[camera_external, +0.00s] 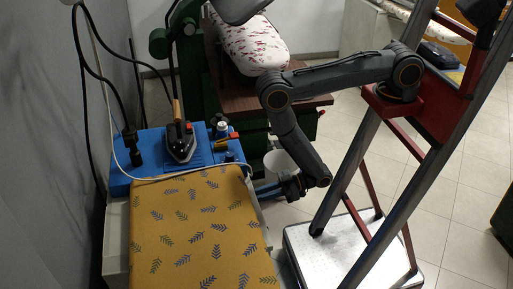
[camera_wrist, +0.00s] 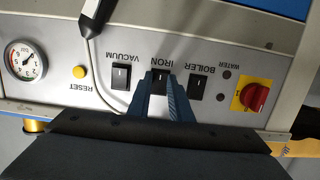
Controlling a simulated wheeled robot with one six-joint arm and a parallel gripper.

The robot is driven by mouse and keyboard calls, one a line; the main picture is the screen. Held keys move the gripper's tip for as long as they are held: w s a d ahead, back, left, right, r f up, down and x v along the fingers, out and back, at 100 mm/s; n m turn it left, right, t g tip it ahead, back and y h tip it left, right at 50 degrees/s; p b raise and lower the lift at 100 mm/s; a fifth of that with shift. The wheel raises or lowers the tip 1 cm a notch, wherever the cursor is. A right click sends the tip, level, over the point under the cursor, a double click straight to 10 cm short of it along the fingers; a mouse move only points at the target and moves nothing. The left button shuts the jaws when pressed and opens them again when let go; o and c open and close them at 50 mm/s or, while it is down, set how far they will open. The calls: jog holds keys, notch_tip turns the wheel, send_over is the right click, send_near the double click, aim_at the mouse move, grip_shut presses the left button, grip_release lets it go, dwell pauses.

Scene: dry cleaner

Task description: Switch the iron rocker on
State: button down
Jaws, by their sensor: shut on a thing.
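The grey control panel (camera_wrist: 60,85) shows upside down in the wrist view. The black iron rocker (camera_wrist: 160,83), under the label IRON, sits in the middle between two similar rockers. My gripper (camera_wrist: 161,84) is at this rocker, its two blue fingers on either side, shut on it. The fingers partly hide the rocker, and I cannot tell which way it is tilted. In the external view my gripper (camera_external: 262,191) reaches in at the right side of the ironing table, and the panel is hidden there. The iron (camera_external: 180,142) stands on the blue top (camera_external: 150,157).
The vacuum rocker (camera_wrist: 121,76) and boiler rocker (camera_wrist: 198,88) flank the fingers closely. A red rotary switch (camera_wrist: 254,97), a yellow reset button (camera_wrist: 79,72), a gauge (camera_wrist: 25,60) and a cable (camera_wrist: 97,60) are nearby. A yellow patterned board (camera_external: 195,225) lies beside my gripper.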

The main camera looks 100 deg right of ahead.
jog(key=shift+r+t+p, duration=0.15)
jog(key=shift+t+p, duration=0.15)
jog(key=shift+p, duration=1.55)
jog(key=shift+s, duration=0.15)
jog(key=c, duration=1.6)
grip_release()
jog(key=b, duration=0.4)
jog(key=shift+w+f, duration=0.3)
jog(key=shift+f, duration=0.05)
jog(key=g+b, duration=0.1)
jog(key=b, duration=0.4)
jog(key=shift+r, duration=0.15)
jog(key=shift+s+r+b, duration=0.1)
jog(key=shift+b, duration=0.75)
